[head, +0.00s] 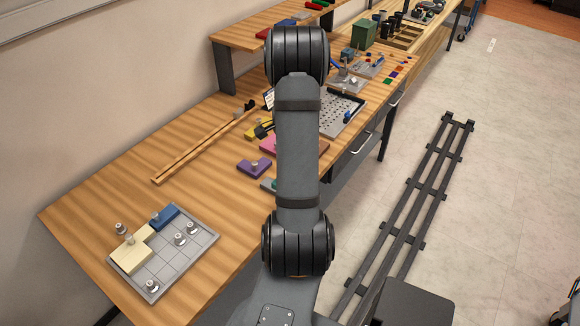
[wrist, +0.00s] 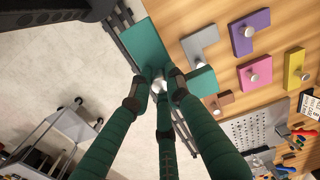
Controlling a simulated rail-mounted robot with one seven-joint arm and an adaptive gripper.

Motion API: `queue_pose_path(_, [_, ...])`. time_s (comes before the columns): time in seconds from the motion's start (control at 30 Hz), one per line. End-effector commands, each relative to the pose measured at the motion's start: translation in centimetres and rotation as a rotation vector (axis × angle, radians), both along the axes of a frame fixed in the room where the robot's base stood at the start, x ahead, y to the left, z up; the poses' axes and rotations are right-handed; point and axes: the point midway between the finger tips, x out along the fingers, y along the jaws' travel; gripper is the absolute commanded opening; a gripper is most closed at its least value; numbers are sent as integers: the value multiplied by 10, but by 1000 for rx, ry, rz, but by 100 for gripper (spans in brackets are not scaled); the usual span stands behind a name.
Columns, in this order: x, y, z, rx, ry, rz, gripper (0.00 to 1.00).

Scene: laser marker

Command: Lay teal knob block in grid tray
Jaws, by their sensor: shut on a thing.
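The teal knob block (wrist: 145,47) is in my gripper (wrist: 160,88). The fingers close around its metal knob in the wrist view. A teal part to the right of the fingers seems to belong to the same block, but the fingers hide the join. The block appears held over the table's edge, above the floor and rail. The grey grid tray (head: 205,243) lies at the near left of the table in the head view. It holds a cream block (head: 131,253) and a blue block (head: 164,215). My arm hides my gripper and the held block in the head view.
Several knobs stand on the tray's grey area. A purple block (head: 254,168) lies beyond the tray. A grey block (wrist: 200,42), pink block (wrist: 254,74) and yellow block (wrist: 295,68) lie nearby. A long wooden strip (head: 205,143) lies near the wall. Table between tray and purple block is clear.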

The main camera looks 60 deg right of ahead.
Motion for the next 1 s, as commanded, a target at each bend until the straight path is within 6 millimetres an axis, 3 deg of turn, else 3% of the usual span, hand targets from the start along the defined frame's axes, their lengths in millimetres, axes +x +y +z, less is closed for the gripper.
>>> queue_pose_path(0.03, [0,-1,16,-2,0,-1,0])
queue_pose_path(0.17, [0,0,31,-1,0,-2,0])
queue_pose_path(0.53, [2,1,31,0,0,4,0])
queue_pose_path(0.67, [20,13,31,-1,-1,57,0])
queue_pose_path(0.77, [48,36,31,-2,-1,147,0])
queue_pose_path(0.87, [85,74,32,-2,-2,280,0])
queue_pose_path(1.0, [133,151,33,-3,-1,511,0])
